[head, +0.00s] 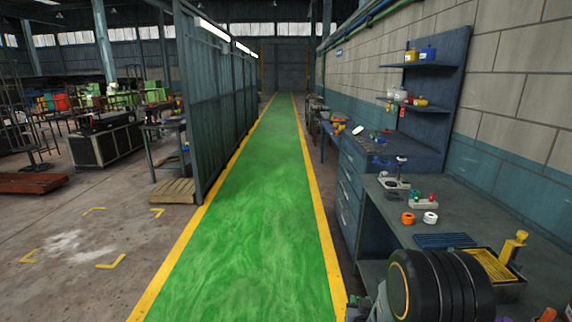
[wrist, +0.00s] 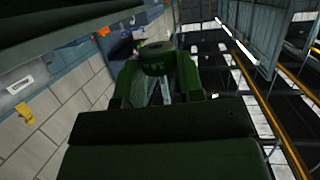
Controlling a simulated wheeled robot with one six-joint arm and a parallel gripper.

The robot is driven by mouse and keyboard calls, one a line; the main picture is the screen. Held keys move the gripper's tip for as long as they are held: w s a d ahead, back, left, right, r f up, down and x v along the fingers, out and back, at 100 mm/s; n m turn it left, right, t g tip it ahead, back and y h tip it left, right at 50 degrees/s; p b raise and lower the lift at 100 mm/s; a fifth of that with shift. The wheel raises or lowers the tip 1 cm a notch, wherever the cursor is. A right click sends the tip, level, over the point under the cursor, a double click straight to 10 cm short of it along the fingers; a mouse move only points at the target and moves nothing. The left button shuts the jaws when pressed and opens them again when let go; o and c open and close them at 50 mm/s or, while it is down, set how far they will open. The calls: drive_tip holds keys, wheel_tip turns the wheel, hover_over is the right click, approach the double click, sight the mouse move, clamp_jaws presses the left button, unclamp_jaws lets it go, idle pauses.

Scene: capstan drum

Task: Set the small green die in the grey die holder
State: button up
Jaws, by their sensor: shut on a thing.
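In the wrist view my gripper (wrist: 157,76) is shut on a round green die (wrist: 155,58). The die sits between the two fingertips, with a dark round opening on its upper face and faint marks on its side. In the head view a light grey block (head: 424,204), which looks like the die holder, lies on the workbench. A small red piece and a small green piece stand at its back edge. The holder cannot be made out in the wrist view, and the held die is well away from any surface there. My gripper cannot be made out in the head view.
On the workbench (head: 465,213), an orange ring (head: 408,218) and a white ring (head: 430,218) lie in front of the block. A grey clamp-like fixture (head: 394,182) stands behind it. A blue ribbed mat (head: 445,241) and a yellow tray (head: 491,264) are nearer. The green aisle (head: 250,210) is clear.

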drive_tip(key=s+a+f+n+y, duration=0.2)
drive_tip(key=a+f, duration=0.2)
drive_tip(key=f, duration=0.2)
drive_tip(key=s+d+r+m+g+h+b, duration=0.1)
drive_tip(key=s+d+r+m+g+h, duration=0.15)
drive_tip(key=d+r+m+h, duration=0.55)
drive_tip(key=s+d+r+m+g+h, duration=0.1)
drive_tip(key=d+r+m+g+h, duration=0.2)
drive_tip(key=d+r, duration=0.9)
drive_tip(key=s+d+r+m+g+h, duration=0.2)
drive_tip(key=s+d+m+g, duration=0.15)
drive_tip(key=s+g, duration=0.2)
drive_tip(key=s+d+r+m+g+h, duration=0.1)
drive_tip(key=s+d+r+m+g, duration=0.1)
drive_tip(key=s+m+g, duration=0.3)
drive_tip(key=s+a+f+m+g, duration=0.2)
drive_tip(key=s+f+m+g, duration=0.1)
drive_tip(key=s, duration=0.5)
drive_tip(key=shift+s+f+g+y+b, duration=0.15)
drive_tip(key=shift+f+g+y+b, duration=0.25)
drive_tip(key=shift+f+g, duration=0.15)
